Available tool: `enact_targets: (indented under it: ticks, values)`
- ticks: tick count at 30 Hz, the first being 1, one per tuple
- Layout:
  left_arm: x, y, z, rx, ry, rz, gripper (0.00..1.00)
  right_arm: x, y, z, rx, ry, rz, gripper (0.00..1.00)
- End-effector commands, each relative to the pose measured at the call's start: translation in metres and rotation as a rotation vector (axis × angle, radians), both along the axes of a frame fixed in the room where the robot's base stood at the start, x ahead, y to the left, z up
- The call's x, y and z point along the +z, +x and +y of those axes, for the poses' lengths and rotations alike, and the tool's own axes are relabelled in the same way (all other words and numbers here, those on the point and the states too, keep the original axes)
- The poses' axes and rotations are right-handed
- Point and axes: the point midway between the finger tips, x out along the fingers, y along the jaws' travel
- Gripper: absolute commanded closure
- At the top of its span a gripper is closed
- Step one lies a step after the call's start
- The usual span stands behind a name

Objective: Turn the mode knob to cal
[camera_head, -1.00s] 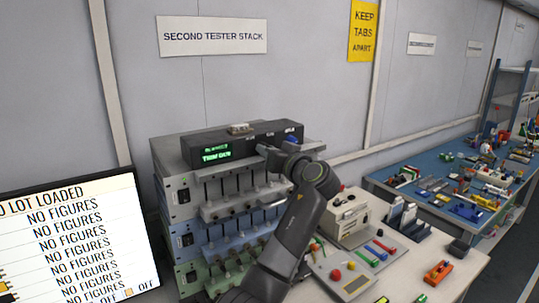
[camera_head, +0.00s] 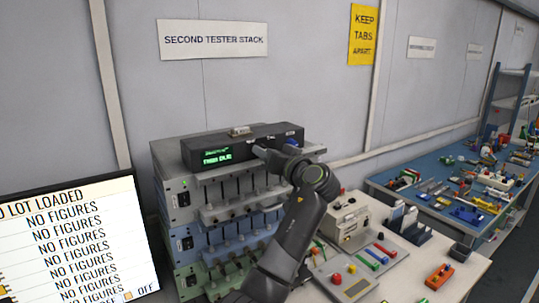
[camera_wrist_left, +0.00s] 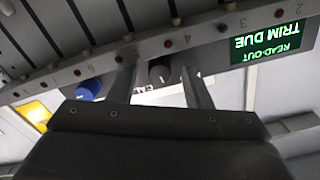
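A black instrument box (camera_head: 215,146) with a lit green display (camera_head: 216,157) sits on top of the tester stack. The display reads "TRIM DUE" and shows upside down in the left wrist view (camera_wrist_left: 273,44). A black knob (camera_wrist_left: 160,71) is on this box, beside a blue knob (camera_wrist_left: 91,89). My left gripper (camera_head: 262,151) is at the box's front. In the left wrist view its two fingers (camera_wrist_left: 160,88) stand on either side of the black knob, apart from it, so it looks open. A "CAL" label shows partly behind the fingers. The knob's pointer is not readable. My right gripper is not in view.
The tester stack (camera_head: 183,204) has rows of clamps and levers below the box. A monitor (camera_head: 75,240) stands at the lower left. A beige device (camera_head: 347,222) and a pad with coloured bars are right of my arm. A blue bench (camera_head: 440,181) with clutter is farther right.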

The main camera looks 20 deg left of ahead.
Motion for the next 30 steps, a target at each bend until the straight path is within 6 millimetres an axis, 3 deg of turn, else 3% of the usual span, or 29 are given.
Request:
enact_targets:
  ticks: [8,25,30]
  values:
    - [-0.004,-0.006,-0.01,-0.003,-0.004,0.001,0.55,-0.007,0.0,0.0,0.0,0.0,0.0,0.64]
    - [-0.006,-0.088,-0.115,-0.005,-0.005,-0.001,0.55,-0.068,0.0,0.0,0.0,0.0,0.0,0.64]
    - [-0.006,-0.096,-0.124,0.0,-0.001,-0.003,0.55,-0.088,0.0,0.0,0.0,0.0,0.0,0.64]
